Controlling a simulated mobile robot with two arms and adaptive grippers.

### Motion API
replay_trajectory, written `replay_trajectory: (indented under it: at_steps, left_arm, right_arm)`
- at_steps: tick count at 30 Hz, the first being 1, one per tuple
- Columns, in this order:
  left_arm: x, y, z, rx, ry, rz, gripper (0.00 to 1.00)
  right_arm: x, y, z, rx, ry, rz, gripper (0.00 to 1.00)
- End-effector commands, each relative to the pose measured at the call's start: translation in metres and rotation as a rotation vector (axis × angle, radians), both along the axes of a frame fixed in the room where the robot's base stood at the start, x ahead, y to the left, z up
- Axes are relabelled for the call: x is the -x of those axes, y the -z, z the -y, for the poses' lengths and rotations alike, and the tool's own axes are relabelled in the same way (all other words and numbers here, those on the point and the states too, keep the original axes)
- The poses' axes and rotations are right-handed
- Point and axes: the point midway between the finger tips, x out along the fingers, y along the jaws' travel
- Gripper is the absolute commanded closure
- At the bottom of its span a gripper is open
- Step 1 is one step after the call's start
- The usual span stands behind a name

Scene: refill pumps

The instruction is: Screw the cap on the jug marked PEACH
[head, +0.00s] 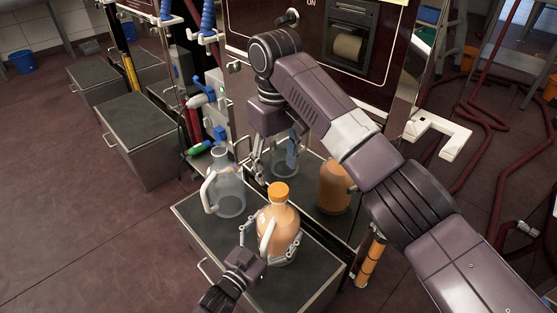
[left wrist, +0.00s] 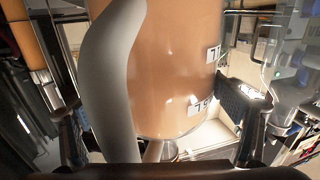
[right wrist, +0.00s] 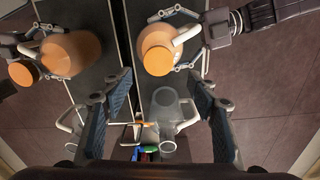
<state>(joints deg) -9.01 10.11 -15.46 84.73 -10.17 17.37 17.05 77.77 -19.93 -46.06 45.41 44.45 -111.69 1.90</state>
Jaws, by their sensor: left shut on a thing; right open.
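The peach-coloured jug (head: 280,228) stands upright on the dark-topped cabinet with an orange cap (head: 278,193) on its mouth; I cannot tell how tight the cap is. My left gripper (head: 272,248) is shut around the lower jug body. In the left wrist view the jug (left wrist: 175,65) and its pale handle fill the middle; PEACH is not readable. In the right wrist view the jug (right wrist: 153,33) and cap (right wrist: 158,60) appear from above. My right gripper (head: 264,163) is open and empty, behind the jug near the panel; its fingers (right wrist: 160,80) also show in the right wrist view.
A clear, uncapped-looking jug (head: 226,190) stands left of the peach jug on the same cabinet (head: 200,228). The shiny pump panel (head: 312,170) close behind mirrors the jugs and limits room there. Hoses and nozzles (head: 205,98) hang at the left. The cabinet's front top is bare.

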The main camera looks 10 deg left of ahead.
Motion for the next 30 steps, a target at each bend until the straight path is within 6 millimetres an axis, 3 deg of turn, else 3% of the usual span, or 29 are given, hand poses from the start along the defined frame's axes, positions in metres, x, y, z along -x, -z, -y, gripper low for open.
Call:
replay_trajectory:
  at_steps: [21, 30]
  left_arm:
    - [0.000, 0.000, 0.000, 0.001, 0.000, 0.000, 0.81]
    - [0.000, 0.000, 0.000, 0.001, 0.000, 0.000, 0.81]
  right_arm:
    - [-0.001, -0.013, 0.004, 0.016, -1.365, -0.003, 0.46]
    - [0.000, -0.015, 0.006, 0.015, -1.668, -0.008, 0.46]
